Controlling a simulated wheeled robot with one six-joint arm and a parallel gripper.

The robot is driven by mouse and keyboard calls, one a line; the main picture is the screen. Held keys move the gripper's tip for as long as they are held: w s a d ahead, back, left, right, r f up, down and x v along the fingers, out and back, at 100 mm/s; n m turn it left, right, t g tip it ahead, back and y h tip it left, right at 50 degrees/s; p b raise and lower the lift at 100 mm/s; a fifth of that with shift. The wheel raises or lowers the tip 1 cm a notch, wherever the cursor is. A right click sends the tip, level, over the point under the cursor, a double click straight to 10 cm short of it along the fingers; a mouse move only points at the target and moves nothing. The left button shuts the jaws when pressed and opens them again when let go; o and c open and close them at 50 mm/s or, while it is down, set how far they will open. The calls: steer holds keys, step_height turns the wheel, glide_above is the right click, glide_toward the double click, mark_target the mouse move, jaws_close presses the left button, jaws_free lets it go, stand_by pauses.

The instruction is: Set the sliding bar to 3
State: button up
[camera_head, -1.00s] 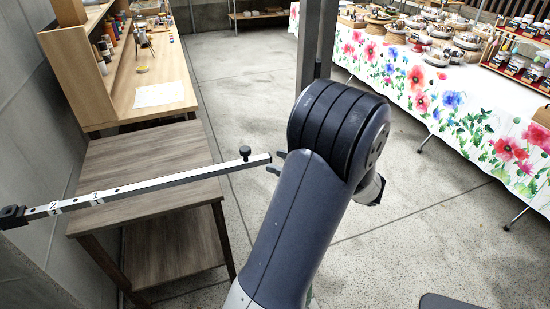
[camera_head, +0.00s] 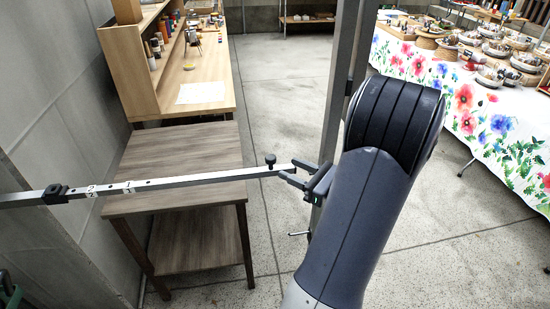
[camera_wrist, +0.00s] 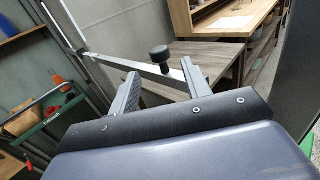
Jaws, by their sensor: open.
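The sliding bar (camera_head: 210,178) is a long pale metal bar running level across the left half of the head view. It has small white number labels (camera_head: 128,186), dark holes, and an upright black knob (camera_head: 270,160) near its right end. A black sleeve (camera_head: 54,194) surrounds it farther left. In the wrist view the bar (camera_wrist: 125,62) runs beyond my fingers, with the knob (camera_wrist: 158,55) between them in the picture. My gripper (camera_head: 291,172) is open and empty at the bar's right end. I cannot tell whether a finger touches it.
A brown two-shelf table (camera_head: 175,155) stands beneath and behind the bar. A grey metal post (camera_head: 340,90) rises just right of the bar's end. A wooden desk (camera_head: 215,70) stands behind, and a flower-cloth table (camera_head: 480,110) at right. The floor between is clear.

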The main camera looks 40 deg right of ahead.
mark_target(275, 162)
steer(key=p+x, duration=0.1)
steer(key=x, duration=0.6)
steer(key=shift+w+a, duration=0.1)
steer(key=shift+w, duration=0.25)
steer(key=shift+c, duration=0.3)
jaws_close()
